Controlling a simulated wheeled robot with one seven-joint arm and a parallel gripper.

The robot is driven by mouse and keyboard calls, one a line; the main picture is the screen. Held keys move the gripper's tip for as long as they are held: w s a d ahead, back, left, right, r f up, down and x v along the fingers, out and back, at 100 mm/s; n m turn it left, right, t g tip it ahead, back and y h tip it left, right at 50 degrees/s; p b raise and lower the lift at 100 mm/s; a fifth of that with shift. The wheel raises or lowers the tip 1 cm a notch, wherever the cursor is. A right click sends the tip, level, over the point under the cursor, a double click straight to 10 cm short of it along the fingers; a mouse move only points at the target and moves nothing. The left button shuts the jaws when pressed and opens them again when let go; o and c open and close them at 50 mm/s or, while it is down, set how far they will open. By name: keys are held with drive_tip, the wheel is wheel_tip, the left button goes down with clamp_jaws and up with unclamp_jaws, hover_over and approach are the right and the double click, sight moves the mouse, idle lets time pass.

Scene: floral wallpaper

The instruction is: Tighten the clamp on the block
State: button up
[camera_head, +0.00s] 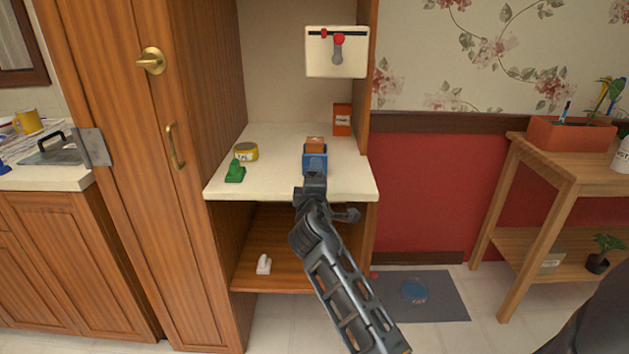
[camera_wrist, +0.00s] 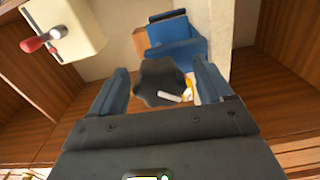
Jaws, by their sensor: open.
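The blue clamp (camera_head: 315,162) stands on the cream shelf of the wooden cabinet, with the orange-brown block (camera_head: 315,142) at its far side. In the wrist view, the clamp (camera_wrist: 178,45) is at the top, with part of the block (camera_wrist: 139,42) at its left. A dark lobed knob (camera_wrist: 160,80) shows in front of the clamp. My gripper (camera_wrist: 163,74) is open, with one finger on each side of the knob; contact cannot be told. In the head view, my gripper (camera_head: 316,183) is at the clamp's near side and hides the knob.
A green object (camera_head: 235,172) and yellow tin (camera_head: 246,151) stand left of the clamp on the shelf (camera_head: 280,185). An orange box (camera_head: 342,119) is behind it. A white panel with a red-knobbed lever (camera_head: 337,50) hangs above.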

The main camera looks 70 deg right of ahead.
drive_tip(key=b+v, duration=0.1)
drive_tip(key=v, duration=0.7)
drive_tip(key=shift+d, duration=0.1)
idle(1.2)
